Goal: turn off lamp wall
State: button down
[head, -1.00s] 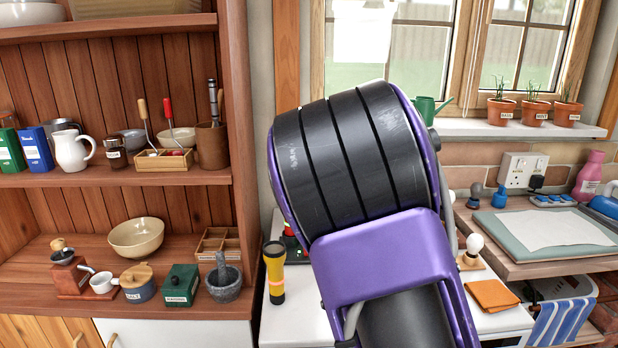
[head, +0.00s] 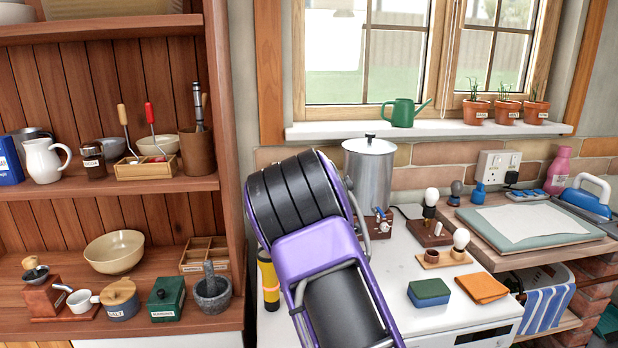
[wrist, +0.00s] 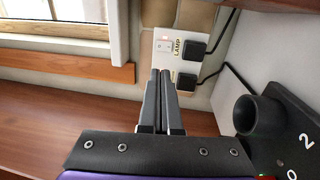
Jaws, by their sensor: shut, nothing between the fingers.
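In the wrist view, a white wall socket plate (wrist: 162,62) carries a yellow label reading LAMP (wrist: 178,48). Two black plugs with cords (wrist: 194,47) sit at its right side. My gripper (wrist: 160,74) is shut and empty, its fingertips overlapping the plate in the picture; I cannot tell whether they touch it. In the head view, a white wall socket (head: 492,165) is at the right below the window; I cannot tell whether it is the same one. A bulb on a dark wooden base (head: 430,233) stands on the white worktop. My gripper is hidden behind my arm there.
A metal pot (head: 368,175), a second bulb on a light wooden base (head: 446,258), a sponge (head: 428,292) and an orange cloth (head: 481,288) share the white worktop (head: 425,325). A dark numbered panel with a knob (wrist: 290,125) is close at the wrist view's right.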

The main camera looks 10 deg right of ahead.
jog(key=w+r, duration=0.1)
jog(key=w, duration=1.3)
jog(key=shift+r, duration=0.35)
